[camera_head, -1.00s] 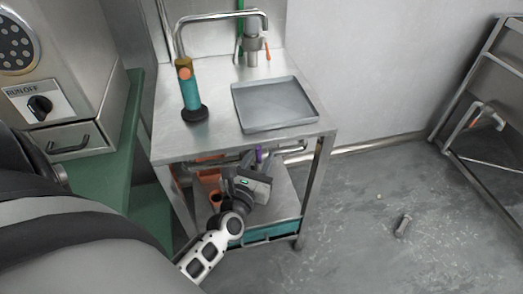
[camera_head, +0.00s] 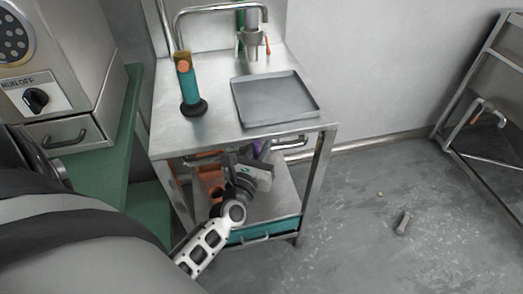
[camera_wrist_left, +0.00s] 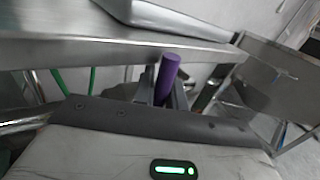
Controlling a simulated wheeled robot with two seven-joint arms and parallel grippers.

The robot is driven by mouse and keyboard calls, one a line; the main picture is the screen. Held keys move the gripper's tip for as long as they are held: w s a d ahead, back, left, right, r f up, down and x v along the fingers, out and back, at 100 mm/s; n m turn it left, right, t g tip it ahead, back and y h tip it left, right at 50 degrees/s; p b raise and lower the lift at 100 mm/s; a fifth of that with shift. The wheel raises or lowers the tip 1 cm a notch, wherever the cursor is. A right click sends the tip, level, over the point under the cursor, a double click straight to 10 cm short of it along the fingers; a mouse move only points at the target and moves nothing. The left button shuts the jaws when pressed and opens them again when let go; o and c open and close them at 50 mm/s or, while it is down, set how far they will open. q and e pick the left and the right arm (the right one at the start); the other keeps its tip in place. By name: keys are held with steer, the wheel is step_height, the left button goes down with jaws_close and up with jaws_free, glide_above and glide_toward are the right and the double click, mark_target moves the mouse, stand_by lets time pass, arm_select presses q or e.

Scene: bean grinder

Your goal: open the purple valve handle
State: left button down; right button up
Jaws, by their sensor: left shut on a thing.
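The purple valve handle (camera_wrist_left: 168,72) stands out between the fingers of my left gripper (camera_wrist_left: 163,94) in the left wrist view. The fingers are shut on it, with its rounded end showing past them. In the head view my left gripper (camera_head: 257,160) is under the sink table's top, and only a small purple bit of the handle (camera_head: 264,149) shows beside it. The valve body is mostly hidden by the gripper and the table. My right gripper is not in view.
The steel table (camera_head: 205,140) has its top just above my left gripper, with a grey tray (camera_head: 272,101) and a teal cylinder (camera_head: 189,90) on it. A pipe (camera_head: 290,143) runs under the top. Table legs flank the arm. The floor on the right is mostly clear.

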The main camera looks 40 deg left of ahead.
arm_select(q)
steer(key=shift+s+a+f+n+b, duration=0.15)
steer(key=shift+f+n+b, duration=0.25)
steer(key=shift+b, duration=0.35)
steer(key=shift+s+t+b, duration=0.1)
steer(key=shift+t+b, duration=0.3)
steer(key=shift+b, duration=0.2)
steer(key=shift+s+a+r+n+y+b, duration=0.15)
steer(key=shift+r+n+y+b, duration=0.1)
steer(key=shift+n+y+b, duration=0.25)
steer(key=shift+r, duration=0.15)
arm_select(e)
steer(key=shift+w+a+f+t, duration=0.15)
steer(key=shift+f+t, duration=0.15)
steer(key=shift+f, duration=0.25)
arm_select(q)
steer(key=c, duration=1.4)
jaws_free()
steer(key=shift+c, duration=0.2)
steer(key=shift+s, duration=0.1)
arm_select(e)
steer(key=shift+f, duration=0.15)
